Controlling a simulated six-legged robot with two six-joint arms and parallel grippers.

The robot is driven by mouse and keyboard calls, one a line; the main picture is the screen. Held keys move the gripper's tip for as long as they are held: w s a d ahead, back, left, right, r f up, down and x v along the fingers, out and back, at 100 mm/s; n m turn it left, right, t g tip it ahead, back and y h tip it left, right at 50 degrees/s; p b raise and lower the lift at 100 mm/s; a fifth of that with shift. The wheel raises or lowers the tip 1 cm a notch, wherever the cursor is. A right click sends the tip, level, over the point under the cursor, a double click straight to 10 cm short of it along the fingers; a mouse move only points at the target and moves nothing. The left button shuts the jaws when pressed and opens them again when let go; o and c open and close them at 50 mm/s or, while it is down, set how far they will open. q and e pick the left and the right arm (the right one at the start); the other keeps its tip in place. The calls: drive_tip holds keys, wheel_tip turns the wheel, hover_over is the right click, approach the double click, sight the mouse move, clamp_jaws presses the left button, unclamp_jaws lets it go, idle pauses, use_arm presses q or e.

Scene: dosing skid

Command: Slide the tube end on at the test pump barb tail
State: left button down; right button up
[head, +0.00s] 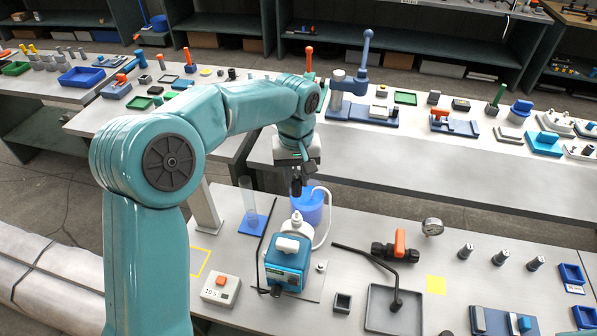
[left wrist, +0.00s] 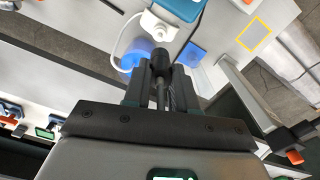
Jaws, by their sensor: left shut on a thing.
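The test pump (head: 287,268) is a teal box with a white top, standing on the bench. It shows at the top of the left wrist view (left wrist: 183,8). A white rounded fitting (head: 297,226) rises behind it, also seen in the left wrist view (left wrist: 158,24). The left gripper is shut, above the fitting, on a dark cylindrical piece (left wrist: 159,63), seemingly the tube end. The fingers hide its join with the tube. The barb tail is too small to tell. My right gripper is out of view.
A blue container (head: 308,208) stands close behind the fitting, and a clear cylinder (head: 249,203) on a blue base to the left. A thin black rod or hose (head: 264,235) rises beside the pump. A grey tray (head: 381,314) and orange-handled valve (head: 399,247) lie right.

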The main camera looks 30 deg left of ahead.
sight(296, 193)
use_arm(q)
drive_tip(key=shift+w+a+f, duration=0.1)
drive_tip(key=shift+w+f, duration=0.05)
drive_tip(key=shift+w, duration=0.05)
drive_tip(key=shift+s+d+f+b, duration=0.25)
drive_tip(key=shift+f+b, duration=0.05)
drive_tip(key=shift+f, duration=0.3)
drive_tip(key=f+b, duration=0.2)
drive_tip(key=f, duration=0.1)
drive_tip(key=shift+w+a, duration=0.15)
drive_tip(key=shift+a, duration=0.05)
drive_tip(key=shift+d+f+b, duration=0.15)
drive_tip(key=shift+f+b, duration=0.4)
drive_tip(key=shift+b, duration=0.2)
drive_tip(key=shift+f, duration=0.25)
drive_tip(key=shift+r, duration=0.1)
